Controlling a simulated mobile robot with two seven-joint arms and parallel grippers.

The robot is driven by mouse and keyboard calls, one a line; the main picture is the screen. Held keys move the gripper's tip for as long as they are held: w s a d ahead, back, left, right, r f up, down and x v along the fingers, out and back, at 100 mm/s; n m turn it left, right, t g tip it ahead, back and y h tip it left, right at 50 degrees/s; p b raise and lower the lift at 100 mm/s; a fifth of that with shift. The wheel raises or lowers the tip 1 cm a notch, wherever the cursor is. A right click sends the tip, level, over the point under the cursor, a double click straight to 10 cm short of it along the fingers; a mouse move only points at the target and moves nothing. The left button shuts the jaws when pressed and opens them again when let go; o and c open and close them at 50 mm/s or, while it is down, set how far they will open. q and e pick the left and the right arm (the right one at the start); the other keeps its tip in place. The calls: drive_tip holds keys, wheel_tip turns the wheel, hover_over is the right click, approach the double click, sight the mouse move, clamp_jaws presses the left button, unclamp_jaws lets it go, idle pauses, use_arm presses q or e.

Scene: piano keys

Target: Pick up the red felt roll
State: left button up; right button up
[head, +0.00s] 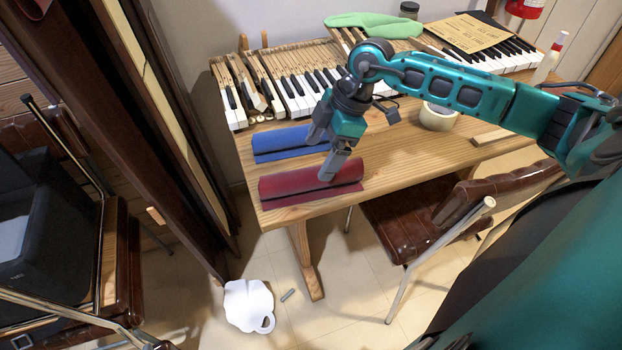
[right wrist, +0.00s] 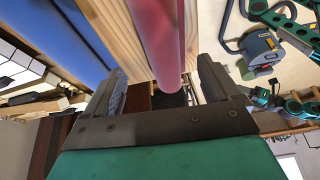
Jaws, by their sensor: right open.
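The red felt roll (head: 290,182) lies near the front left edge of the wooden table, on a flat red piece of felt. My right gripper (head: 328,152) is open over the right part of the roll, pointing down. In the right wrist view the red felt roll (right wrist: 165,40) runs between the two spread fingers (right wrist: 162,78), with room on both sides. I cannot tell how far the fingers reach down beside it.
A blue felt roll (head: 282,143) lies just behind the red one. Piano keys (head: 300,92) line the back of the table (head: 400,163). A tape roll (head: 438,117) stands to the right. A brown chair (head: 410,215) is at the front; a white object (head: 247,303) lies on the floor.

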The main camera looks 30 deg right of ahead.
sight(314, 169)
drive_tip(key=x, duration=0.6)
drive_tip(key=shift+s, duration=0.25)
drive_tip(key=shift+r, duration=0.1)
drive_tip(key=c, duration=1.2)
